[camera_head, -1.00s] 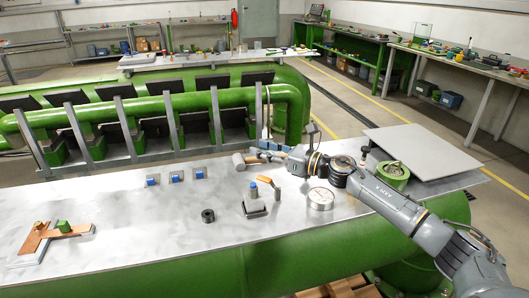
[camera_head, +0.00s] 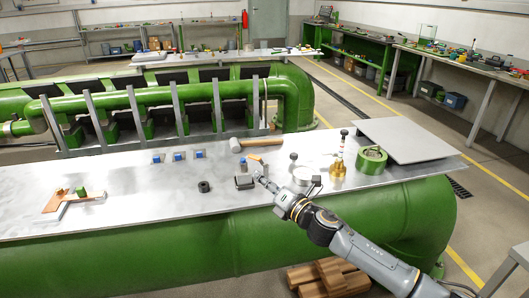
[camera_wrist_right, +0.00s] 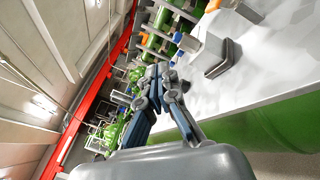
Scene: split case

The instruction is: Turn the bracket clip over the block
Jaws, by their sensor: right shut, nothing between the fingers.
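At the far left of the table in the head view lies a copper-coloured flat piece (camera_head: 56,204) with a green block (camera_head: 82,192) at its right side. I cannot tell for sure which part is the bracket clip. In the right wrist view the gripper's fingers (camera_wrist_right: 158,73) are together and empty, left of the dark block (camera_wrist_right: 216,56). My left gripper is out of view.
Several small blue-topped pieces (camera_head: 178,156) and a hammer (camera_head: 247,144) lie behind. A black ring (camera_head: 204,187) is left of the dark block. A brass piece (camera_head: 338,168), a green round part (camera_head: 372,160) and a raised plate (camera_head: 415,141) stand right. The table's left middle is clear.

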